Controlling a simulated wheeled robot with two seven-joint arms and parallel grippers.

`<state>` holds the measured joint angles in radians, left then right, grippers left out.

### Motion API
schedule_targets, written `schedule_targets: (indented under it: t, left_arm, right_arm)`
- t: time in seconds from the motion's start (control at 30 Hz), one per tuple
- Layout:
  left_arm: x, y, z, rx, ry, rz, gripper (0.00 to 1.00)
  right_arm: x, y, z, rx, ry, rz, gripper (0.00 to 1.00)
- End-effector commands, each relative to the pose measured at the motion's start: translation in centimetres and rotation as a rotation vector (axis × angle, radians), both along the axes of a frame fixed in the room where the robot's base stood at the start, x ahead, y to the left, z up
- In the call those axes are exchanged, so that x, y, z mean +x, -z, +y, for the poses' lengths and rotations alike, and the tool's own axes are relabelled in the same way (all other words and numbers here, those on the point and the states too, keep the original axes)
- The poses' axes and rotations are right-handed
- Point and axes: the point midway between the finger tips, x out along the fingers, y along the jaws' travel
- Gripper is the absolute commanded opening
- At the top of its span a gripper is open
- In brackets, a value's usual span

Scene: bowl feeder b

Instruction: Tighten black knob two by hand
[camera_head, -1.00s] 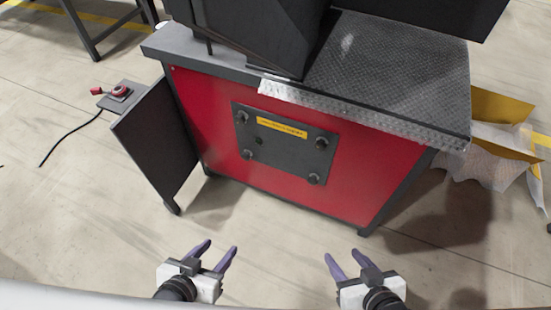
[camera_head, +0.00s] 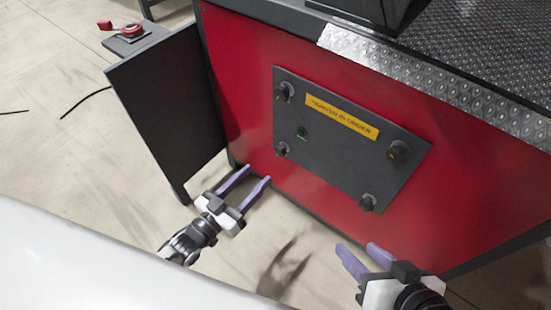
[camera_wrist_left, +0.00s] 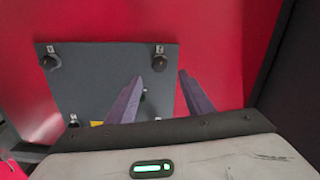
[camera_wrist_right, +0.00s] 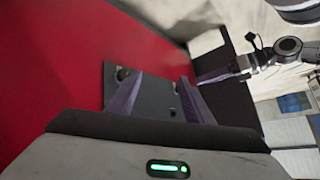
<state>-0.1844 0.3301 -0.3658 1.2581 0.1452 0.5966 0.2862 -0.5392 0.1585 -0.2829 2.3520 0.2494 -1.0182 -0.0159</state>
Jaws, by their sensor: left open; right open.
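A dark grey panel (camera_head: 330,160) sits on the red machine front. Black knobs stand at its corners: upper left (camera_head: 286,92), lower left (camera_head: 282,149), upper right (camera_head: 398,151) and lower right (camera_head: 369,201). I cannot read which is knob two. My left gripper (camera_head: 258,174) is open and empty, below and left of the panel. The left wrist view shows the panel (camera_wrist_left: 95,85), with a knob (camera_wrist_left: 160,62) just beyond the fingers. My right gripper (camera_head: 357,248) is open and empty below the lower right knob. The right wrist view shows the panel (camera_wrist_right: 155,97) beyond its fingers, a knob (camera_wrist_right: 122,73) at its edge.
A yellow label (camera_head: 341,117) lies across the panel's upper part. A dark open door (camera_head: 165,105) stands left of the red front (camera_head: 240,60). A red button box (camera_head: 131,33) is behind the door. Bare floor (camera_head: 70,140) lies left of the door.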

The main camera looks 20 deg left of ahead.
Motion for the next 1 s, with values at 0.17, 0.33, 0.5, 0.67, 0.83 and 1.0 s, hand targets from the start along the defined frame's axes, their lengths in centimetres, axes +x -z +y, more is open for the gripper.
schedule_targets:
  t: [0.17, 0.33, 0.5, 0.67, 0.83, 1.0]
  left_arm:
    - [3.2, 0.0, -1.2, -0.001, 0.0, -0.005, 0.47]
    - [6.1, 0.1, -2.2, 0.0, 0.0, -0.003, 0.47]
    - [7.9, 0.0, -2.9, 0.001, 0.0, -0.001, 0.47]
    - [8.5, 0.0, -3.2, 0.001, 0.0, 0.001, 0.47]
    - [8.6, -0.1, -3.2, 0.002, 0.0, 0.002, 0.47]
    - [8.5, -0.1, -3.2, 0.001, 0.0, 0.001, 0.28]
  right_arm:
    - [0.2, -0.4, 0.6, 0.038, 0.0, -0.027, 0.47]
    - [0.4, -1.3, 1.1, 0.078, 0.0, -0.056, 0.47]
    - [0.5, -2.0, 1.5, 0.107, 0.0, -0.077, 0.47]
    - [0.5, -2.3, 1.6, 0.117, 0.0, -0.082, 0.47]
    - [0.5, -2.3, 1.6, 0.118, 0.0, -0.083, 0.47]
    - [0.5, -2.3, 1.6, 0.118, 0.0, -0.083, 0.47]
